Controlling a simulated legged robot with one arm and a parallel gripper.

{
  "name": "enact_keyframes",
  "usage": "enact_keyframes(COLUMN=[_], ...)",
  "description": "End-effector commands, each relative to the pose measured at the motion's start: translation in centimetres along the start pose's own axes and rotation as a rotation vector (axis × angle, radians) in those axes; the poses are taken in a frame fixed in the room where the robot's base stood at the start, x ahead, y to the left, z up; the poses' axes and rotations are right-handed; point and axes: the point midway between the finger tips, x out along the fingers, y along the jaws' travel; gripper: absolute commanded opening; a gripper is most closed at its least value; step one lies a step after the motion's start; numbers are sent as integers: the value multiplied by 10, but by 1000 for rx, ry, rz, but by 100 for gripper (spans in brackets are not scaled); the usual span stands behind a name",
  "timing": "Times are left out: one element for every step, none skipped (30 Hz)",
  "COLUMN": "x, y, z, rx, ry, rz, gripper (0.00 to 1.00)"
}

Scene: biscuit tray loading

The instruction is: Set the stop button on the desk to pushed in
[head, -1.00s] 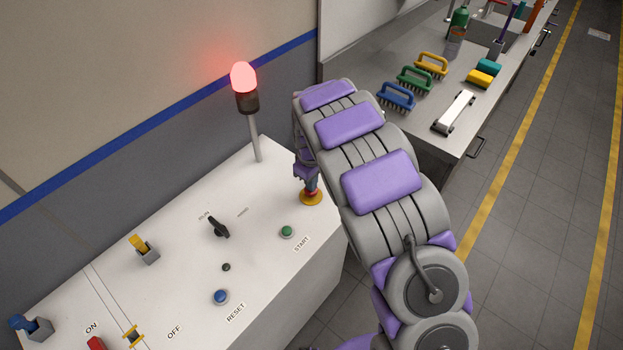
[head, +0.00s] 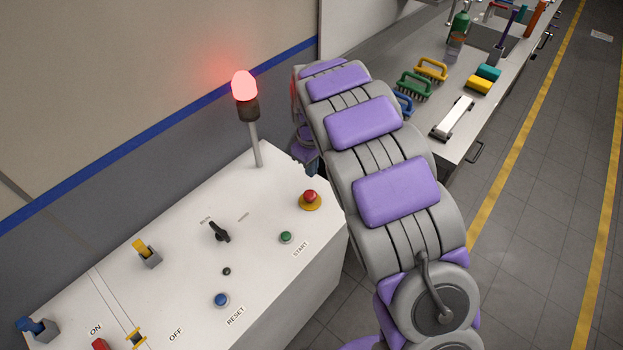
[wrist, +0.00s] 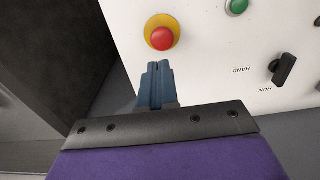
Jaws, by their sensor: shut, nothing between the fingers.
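The stop button is a red mushroom head on a yellow base. In the head view the stop button (head: 310,197) sits near the far right corner of the white desk (head: 185,278). In the wrist view the stop button (wrist: 161,37) is just beyond my fingertips, with a visible gap in the picture. My gripper (wrist: 155,68) is shut and empty, its blue fingers together. In the head view my gripper (head: 312,170) shows partly below my arm, above and behind the button, apart from it. How far the button is pressed is hard to tell.
A lit red lamp (head: 245,92) stands on a post near the desk's back edge. The green start button (head: 286,237), black selector (head: 219,231) and blue reset button (head: 221,300) are nearby. A bench (head: 478,137) with brushes stands behind my arm.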

Motion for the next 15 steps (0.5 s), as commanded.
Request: enact_keyframes(x=[-14, -20, -26, -30, -34, -37, -39, -41, -42, -42, -43, -43, -43, -43, -43], y=[0, 0, 0, 0, 0, 0, 0, 0, 0, 0, 0, 1, 1, 1, 1], z=[-2, -2, -1, -1, -1, -1, -1, -1, -1, -1, -1, -1, 0, 0, 0], rx=[-2, -2, -2, -2, -2, -2, -2, -2, -1, -1, -1, -1, -1, -1, -1], ry=[5, 4, 3, 2, 2, 1, 1, 1, 1, 1, 1, 2, 2, 2, 2], rz=[5, 5, 4, 3, 2, 2, 2, 2, 2, 2, 2, 1, 1, 1, 1], gripper=[0, 0, 0, 0, 0, 0, 0, 0, 0, 0, 0, 0, 0, 0, 0])
